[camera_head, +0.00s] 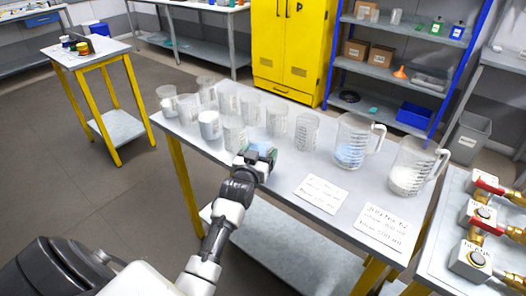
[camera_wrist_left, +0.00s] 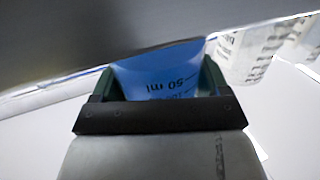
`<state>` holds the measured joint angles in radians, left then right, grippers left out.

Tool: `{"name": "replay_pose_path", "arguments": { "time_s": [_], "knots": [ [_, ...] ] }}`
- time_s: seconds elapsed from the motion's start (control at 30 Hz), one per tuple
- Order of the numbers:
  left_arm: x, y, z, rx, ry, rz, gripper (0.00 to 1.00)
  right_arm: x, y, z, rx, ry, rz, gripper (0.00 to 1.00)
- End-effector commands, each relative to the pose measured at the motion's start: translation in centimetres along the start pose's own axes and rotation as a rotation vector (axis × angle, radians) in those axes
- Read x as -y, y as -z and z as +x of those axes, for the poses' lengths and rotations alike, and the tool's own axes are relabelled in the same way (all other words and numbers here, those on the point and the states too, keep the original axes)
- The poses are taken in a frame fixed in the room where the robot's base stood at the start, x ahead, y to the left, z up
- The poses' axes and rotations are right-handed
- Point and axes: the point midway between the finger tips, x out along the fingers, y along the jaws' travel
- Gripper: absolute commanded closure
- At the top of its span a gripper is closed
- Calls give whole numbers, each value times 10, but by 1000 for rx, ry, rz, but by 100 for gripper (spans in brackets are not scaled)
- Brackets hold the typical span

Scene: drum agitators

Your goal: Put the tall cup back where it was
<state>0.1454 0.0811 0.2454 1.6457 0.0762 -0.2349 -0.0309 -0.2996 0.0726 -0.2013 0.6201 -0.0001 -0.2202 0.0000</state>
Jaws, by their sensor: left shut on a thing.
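My left gripper (camera_head: 260,155) is at the near edge of the steel table (camera_head: 290,170), shut on a cup. In the left wrist view the held cup (camera_wrist_left: 160,80) looks blue and see-through, with an upside-down "50 ml" mark between the fingers (camera_wrist_left: 158,88). In the head view only a small blue patch of it (camera_head: 262,152) shows; its height cannot be told. A clear cup (camera_head: 234,132) stands just behind and left of the gripper. Several similar cups, such as this ribbed one (camera_head: 307,131), stand in rows behind. My right gripper is not in view.
Two handled jugs stand at the right, one with blue liquid (camera_head: 351,145) and one with white contents (camera_head: 409,168). Two printed cards (camera_head: 321,194) (camera_head: 380,227) lie flat in front. Red-handled valves (camera_head: 484,215) are on another table at right.

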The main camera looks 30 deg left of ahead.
Motion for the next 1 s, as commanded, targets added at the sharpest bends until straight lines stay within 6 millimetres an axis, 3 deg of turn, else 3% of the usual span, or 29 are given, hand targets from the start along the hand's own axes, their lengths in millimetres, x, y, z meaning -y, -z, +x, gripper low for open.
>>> {"name": "replay_pose_path", "arguments": {
  "time_s": [0.2,0.4,0.8,0.83,0.97,1.0],
  "knots": [
    [0,2,25,-2,0,1,58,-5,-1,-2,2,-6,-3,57],
    [0,-13,24,0,0,1,58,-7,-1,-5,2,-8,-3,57],
    [0,-18,23,-1,0,1,58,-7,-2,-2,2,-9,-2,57],
    [0,-18,23,1,0,1,20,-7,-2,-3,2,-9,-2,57],
    [0,-17,23,1,0,1,0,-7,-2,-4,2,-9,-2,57],
    [0,-17,23,1,0,1,0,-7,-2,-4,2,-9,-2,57]
  ]
}}
